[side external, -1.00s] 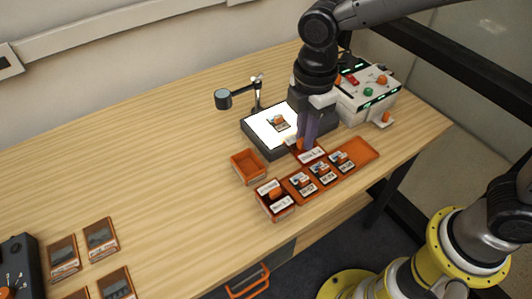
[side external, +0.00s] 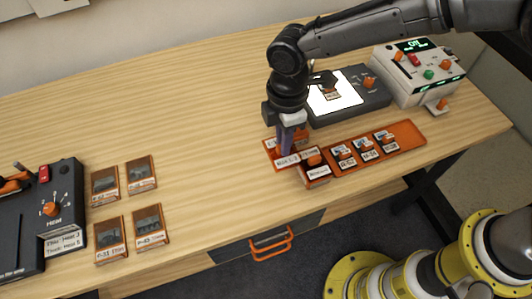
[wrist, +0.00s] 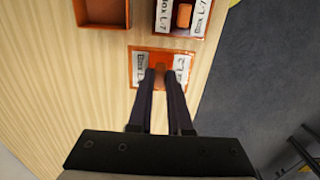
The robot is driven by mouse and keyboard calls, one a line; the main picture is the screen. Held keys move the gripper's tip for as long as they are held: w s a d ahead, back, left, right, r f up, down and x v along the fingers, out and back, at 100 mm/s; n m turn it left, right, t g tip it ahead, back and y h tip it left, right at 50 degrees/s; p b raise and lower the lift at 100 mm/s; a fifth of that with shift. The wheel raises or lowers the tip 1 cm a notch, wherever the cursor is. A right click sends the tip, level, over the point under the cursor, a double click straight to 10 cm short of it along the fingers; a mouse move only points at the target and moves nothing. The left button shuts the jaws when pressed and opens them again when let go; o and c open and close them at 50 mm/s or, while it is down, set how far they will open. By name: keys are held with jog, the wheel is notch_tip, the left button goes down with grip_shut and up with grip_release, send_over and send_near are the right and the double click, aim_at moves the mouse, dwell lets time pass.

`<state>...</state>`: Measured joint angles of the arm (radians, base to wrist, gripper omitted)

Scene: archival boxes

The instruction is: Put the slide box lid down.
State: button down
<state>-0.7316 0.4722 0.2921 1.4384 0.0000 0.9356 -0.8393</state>
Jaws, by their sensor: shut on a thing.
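The slide box lid (side external: 283,162) is a flat orange piece with white labels, held under my gripper (side external: 287,150). In the wrist view, my gripper (wrist: 161,72) is shut on the small orange knob in the middle of the lid (wrist: 160,55). The lid appears level over bare wood, apart from the open slide box (wrist: 188,16); I cannot tell whether it touches the table. The slide box (side external: 317,174) stands just right of the lid in the side view, with an orange piece inside.
An empty orange tray (wrist: 103,12) lies beside the slide box. Behind are a light box (side external: 375,96) and a control unit (side external: 425,75). Several slides (side external: 105,182) lie left, beside a dark heater unit (side external: 62,205). Open wood lies between.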

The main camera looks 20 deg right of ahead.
aim_at(265, 144)
jog(key=w+a+f, duration=0.1)
jog(key=w+f, duration=0.1)
jog(key=f, duration=0.1)
jog(key=w+a+f, duration=0.1)
jog(key=f, duration=0.1)
jog(key=shift+a+f, duration=0.15)
jog(key=shift+a, duration=0.2)
jog(key=shift+f, duration=1.4)
jog(key=shift+f, duration=0.1)
jog(key=c, duration=0.8)
grip_release()
jog(key=shift+c, duration=0.2)
notch_tip(265, 144, up, 12)
jog(key=shift+f, duration=0.2)
jog(key=shift+r, duration=0.35)
